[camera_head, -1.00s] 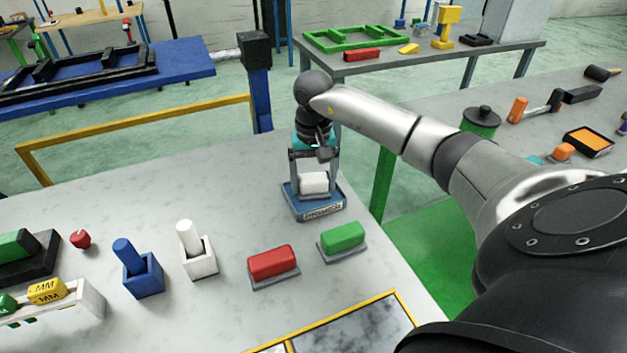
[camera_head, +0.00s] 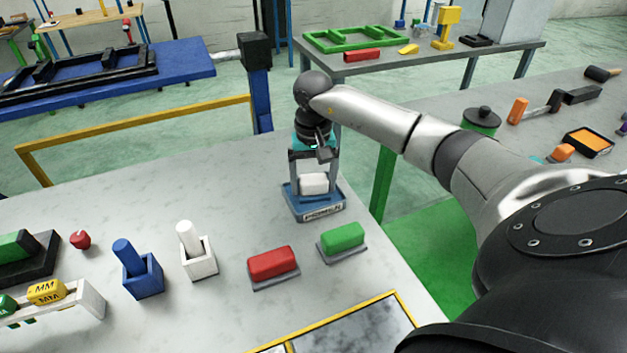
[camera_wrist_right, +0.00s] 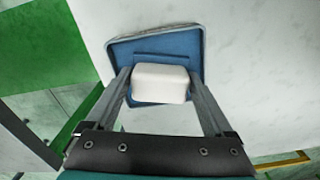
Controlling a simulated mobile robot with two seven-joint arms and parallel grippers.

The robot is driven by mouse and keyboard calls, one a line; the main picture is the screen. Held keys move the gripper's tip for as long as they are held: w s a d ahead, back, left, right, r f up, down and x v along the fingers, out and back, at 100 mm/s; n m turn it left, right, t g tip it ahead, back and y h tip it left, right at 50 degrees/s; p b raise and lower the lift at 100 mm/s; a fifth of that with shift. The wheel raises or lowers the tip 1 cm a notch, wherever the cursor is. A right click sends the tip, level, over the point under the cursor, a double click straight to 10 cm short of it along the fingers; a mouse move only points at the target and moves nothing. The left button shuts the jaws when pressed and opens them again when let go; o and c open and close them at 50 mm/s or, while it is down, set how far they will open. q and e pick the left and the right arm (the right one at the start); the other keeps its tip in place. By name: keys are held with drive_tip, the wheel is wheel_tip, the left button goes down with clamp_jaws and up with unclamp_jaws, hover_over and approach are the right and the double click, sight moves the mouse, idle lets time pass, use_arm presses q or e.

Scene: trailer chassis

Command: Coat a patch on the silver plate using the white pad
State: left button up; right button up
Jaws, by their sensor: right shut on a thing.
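The white pad (camera_head: 314,183) is a small rounded block at the blue tray (camera_head: 318,213), near the table's far right corner. My right gripper (camera_head: 314,180) points down over the tray, with its fingers shut on the two sides of the pad. In the right wrist view the pad (camera_wrist_right: 160,83) sits between the fingers, with the blue tray (camera_wrist_right: 187,42) behind it. I cannot tell whether the pad touches the tray floor. A grey plate (camera_head: 355,333) with a yellow border lies at the table's front edge, partly cut off; it may be the silver plate. My left gripper is not in view.
A red block (camera_head: 273,262) and a green block (camera_head: 342,236) on grey bases stand between tray and plate. White (camera_head: 197,257) and blue (camera_head: 142,281) holders with upright handles stand to the left. Bare table (camera_head: 215,330) lies in front of the holders.

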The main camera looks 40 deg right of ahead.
sight(313, 177)
drive_tip(key=shift+w+r+p, duration=0.1)
drive_tip(key=shift+r+p, duration=2.1)
drive_tip(key=shift+r, duration=1.3)
drive_tip(key=shift+f, duration=0.1)
drive_tip(key=s+a+r+n+b, duration=0.1)
drive_tip(key=s+a+n, duration=0.1)
drive_tip(key=a, duration=0.5)
drive_tip(key=s+a+r+n+b, duration=0.1)
drive_tip(key=s+a+r+n, duration=0.1)
drive_tip(key=s+a, duration=0.2)
drive_tip(key=s+a+r+n+b, duration=0.1)
drive_tip(key=s+a+r+n, duration=0.1)
drive_tip(key=a, duration=0.7)
drive_tip(key=shift+s+a+r, duration=0.15)
drive_tip(key=shift+s+a, duration=0.25)
drive_tip(key=shift+s, duration=0.4)
